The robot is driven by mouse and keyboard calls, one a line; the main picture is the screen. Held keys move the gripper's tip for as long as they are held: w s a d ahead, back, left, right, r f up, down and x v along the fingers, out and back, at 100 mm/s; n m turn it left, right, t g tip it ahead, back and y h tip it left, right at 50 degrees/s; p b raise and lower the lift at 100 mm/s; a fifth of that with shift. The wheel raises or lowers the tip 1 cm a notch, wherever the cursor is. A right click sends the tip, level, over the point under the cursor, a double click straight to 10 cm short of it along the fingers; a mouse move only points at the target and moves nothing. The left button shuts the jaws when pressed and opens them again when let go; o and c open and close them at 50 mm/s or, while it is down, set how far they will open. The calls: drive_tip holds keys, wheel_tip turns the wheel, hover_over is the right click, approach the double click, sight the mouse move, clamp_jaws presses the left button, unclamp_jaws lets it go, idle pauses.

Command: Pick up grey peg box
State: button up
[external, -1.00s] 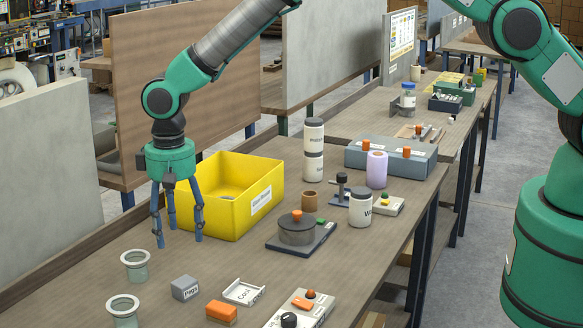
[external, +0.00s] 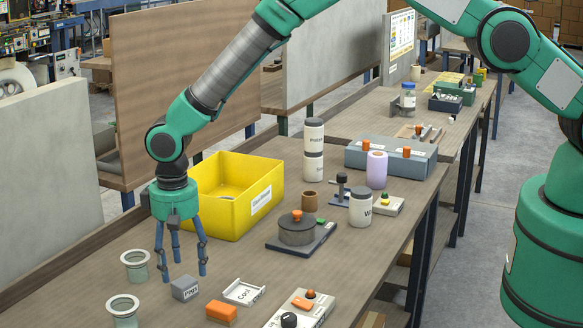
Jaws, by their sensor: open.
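The grey peg box (external: 185,288) is a small grey block with a "Pegs" label on its front, resting on the wooden bench (external: 262,268). My gripper (external: 183,274) points down with its blue fingers spread open and empty. The fingertips are just above and behind the box in the external view. I cannot tell whether any finger touches it.
An orange block (external: 221,312) and a white tray (external: 244,292) lie right of the box. Two pale flanged cups (external: 135,265) (external: 122,311) stand to its left. A large yellow bin (external: 232,195) stands behind, and a round grey device (external: 297,231) stands farther right.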

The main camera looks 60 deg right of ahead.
sight(184, 281)
drive_tip(key=shift+f, duration=0.1)
idle(0.3)
drive_tip(key=shift+s+a+f+p, duration=0.1)
drive_tip(key=shift+f+p, duration=0.05)
drive_tip(key=shift+f, duration=1.15)
drive_tip(key=shift+s+f+p, duration=0.1)
drive_tip(key=shift+f+p, duration=0.05)
drive_tip(key=shift+f, duration=1.1)
drive_tip(key=shift+c, duration=0.2)
drive_tip(key=c, duration=1.3)
